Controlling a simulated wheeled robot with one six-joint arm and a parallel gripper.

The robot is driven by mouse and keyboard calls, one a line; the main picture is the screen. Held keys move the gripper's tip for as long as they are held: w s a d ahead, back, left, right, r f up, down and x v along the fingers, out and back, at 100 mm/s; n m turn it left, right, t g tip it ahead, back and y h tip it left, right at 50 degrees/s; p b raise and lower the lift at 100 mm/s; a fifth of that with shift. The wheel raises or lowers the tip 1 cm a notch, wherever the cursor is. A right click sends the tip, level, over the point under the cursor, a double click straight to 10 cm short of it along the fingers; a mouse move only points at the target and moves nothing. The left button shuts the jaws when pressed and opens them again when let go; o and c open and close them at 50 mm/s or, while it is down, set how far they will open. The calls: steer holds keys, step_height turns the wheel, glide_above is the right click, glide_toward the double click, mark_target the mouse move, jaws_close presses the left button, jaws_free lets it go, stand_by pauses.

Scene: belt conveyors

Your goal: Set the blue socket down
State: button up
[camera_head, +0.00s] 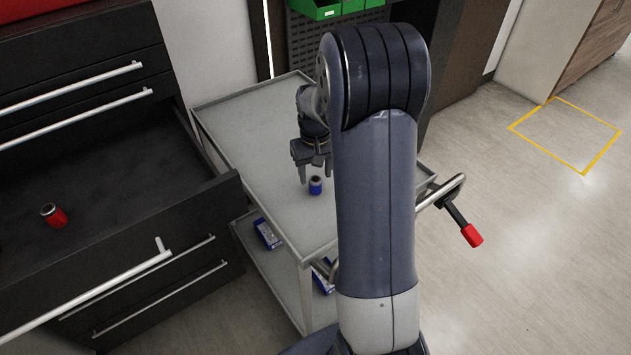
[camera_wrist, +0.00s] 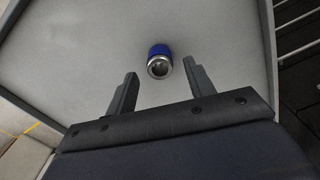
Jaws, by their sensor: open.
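The blue socket (camera_head: 315,185) stands on the grey top of the cart (camera_head: 240,120), under my gripper. In the wrist view the blue socket (camera_wrist: 159,61) shows its silver open end, just beyond the fingertips and between their lines. My gripper (camera_head: 314,176) is above the cart top with its fingers apart. In the wrist view my gripper (camera_wrist: 159,75) is open and empty. My arm hides the right part of the cart in the head view.
A red socket (camera_head: 54,215) lies in the open dark drawer (camera_head: 110,165) at left. Blue boxes (camera_head: 267,233) sit on the cart's lower shelf. The cart handle (camera_head: 452,190) sticks out at right. Green bins (camera_head: 315,9) hang behind. Most of the cart top is clear.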

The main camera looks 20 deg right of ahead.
mark_target(315, 179)
step_height(315, 179, up, 8)
steer(key=shift+f, duration=0.15)
steer(key=shift+c, duration=0.4)
stand_by(1.2)
